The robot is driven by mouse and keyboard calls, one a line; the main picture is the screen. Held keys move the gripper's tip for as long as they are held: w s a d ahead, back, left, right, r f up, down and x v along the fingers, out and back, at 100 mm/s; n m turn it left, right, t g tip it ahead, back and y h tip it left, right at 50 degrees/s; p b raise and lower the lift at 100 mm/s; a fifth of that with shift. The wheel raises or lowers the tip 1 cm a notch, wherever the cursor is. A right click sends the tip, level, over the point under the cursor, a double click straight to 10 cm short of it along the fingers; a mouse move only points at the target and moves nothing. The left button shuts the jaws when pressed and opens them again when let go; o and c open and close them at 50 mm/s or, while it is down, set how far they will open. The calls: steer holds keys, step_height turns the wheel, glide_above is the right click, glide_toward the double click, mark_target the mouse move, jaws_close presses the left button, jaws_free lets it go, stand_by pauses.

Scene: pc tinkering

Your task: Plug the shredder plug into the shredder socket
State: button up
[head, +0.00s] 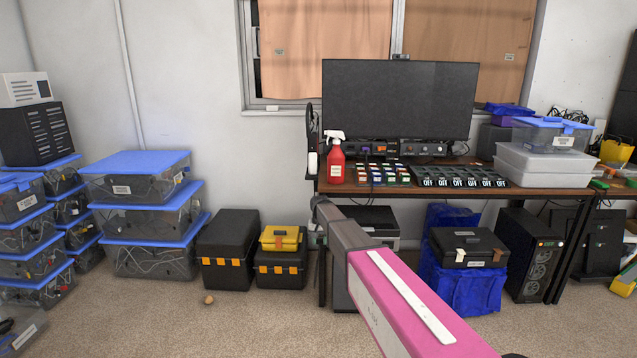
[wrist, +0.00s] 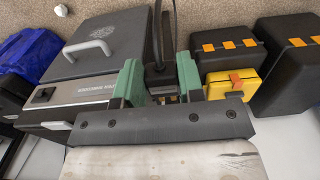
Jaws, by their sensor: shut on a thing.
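In the wrist view, my gripper (wrist: 158,82) has its two green fingers closed on the shredder plug (wrist: 160,78), a black block with a dark cable running up from it. The plug is held in the air. Left of it stands the shredder (wrist: 115,55), a dark box with a grey handle on its lid and a lettered metal strip. A small black recessed fitting (wrist: 42,96) sits at the left end of that strip; I cannot tell if it is the socket. The shredder shows partly under the desk in the head view (head: 372,218). My arm hides the gripper there.
Black toolboxes (head: 228,245) and a yellow case (head: 281,237) stand beside the desk (head: 400,190); the yellow case is close to the right finger in the wrist view (wrist: 232,84). Blue-covered items (head: 455,285) lie under the desk. Carpet (head: 200,325) in front is mostly clear.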

steer(key=shift+w, duration=0.1)
steer(key=shift+w+d, duration=0.15)
steer(key=shift+w, duration=2.55)
steer(key=shift+w, duration=1.6)
steer(key=o, duration=1.1)
steer(key=shift+r, duration=0.15)
steer(key=shift+r, duration=2.35)
